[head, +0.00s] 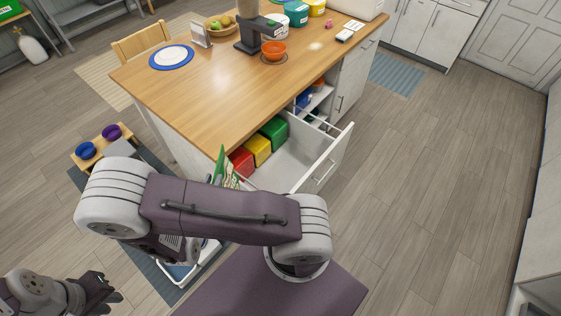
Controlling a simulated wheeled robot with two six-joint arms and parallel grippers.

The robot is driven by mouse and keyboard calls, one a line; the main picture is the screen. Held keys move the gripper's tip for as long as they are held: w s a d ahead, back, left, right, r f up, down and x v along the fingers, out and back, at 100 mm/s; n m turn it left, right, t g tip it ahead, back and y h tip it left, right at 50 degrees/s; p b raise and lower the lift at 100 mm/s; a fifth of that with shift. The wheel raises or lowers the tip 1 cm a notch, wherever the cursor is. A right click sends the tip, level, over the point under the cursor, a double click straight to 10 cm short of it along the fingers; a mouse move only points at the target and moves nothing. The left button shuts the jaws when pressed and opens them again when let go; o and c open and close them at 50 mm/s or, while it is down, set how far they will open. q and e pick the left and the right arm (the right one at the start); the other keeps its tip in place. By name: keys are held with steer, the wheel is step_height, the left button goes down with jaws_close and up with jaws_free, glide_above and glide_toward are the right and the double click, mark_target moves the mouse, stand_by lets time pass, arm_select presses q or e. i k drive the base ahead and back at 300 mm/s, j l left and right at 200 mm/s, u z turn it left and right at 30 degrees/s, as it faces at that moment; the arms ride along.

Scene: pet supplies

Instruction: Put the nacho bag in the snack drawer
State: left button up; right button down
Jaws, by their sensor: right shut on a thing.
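The nacho bag (226,172), green with red and white, stands upright beside the left end of the open drawer; its lower part is hidden behind my right arm. My right gripper's fingers are hidden by that arm, and the bag rises from behind it as a held thing. The snack drawer (325,166) is pulled out of the island's side. Red, yellow and green packs stand along its inner side, and bare floor shows near its front panel. My left gripper (104,292) is at the lower left, open and empty, far from the bag.
The wooden island top (205,95) stands above the drawer. A small stand with blue and purple bowls (86,150) is at left. The floor at right is clear.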

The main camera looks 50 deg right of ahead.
mark_target(286, 160)
steer(key=i+l+z, duration=0.25)
steer(key=l, duration=0.15)
steer(key=i+l+z, duration=0.2)
steer(key=l, duration=0.2)
steer(key=l+u, duration=0.15)
steer(key=l, duration=0.2)
steer(key=k+u, duration=0.2)
steer(key=i+l, duration=0.1)
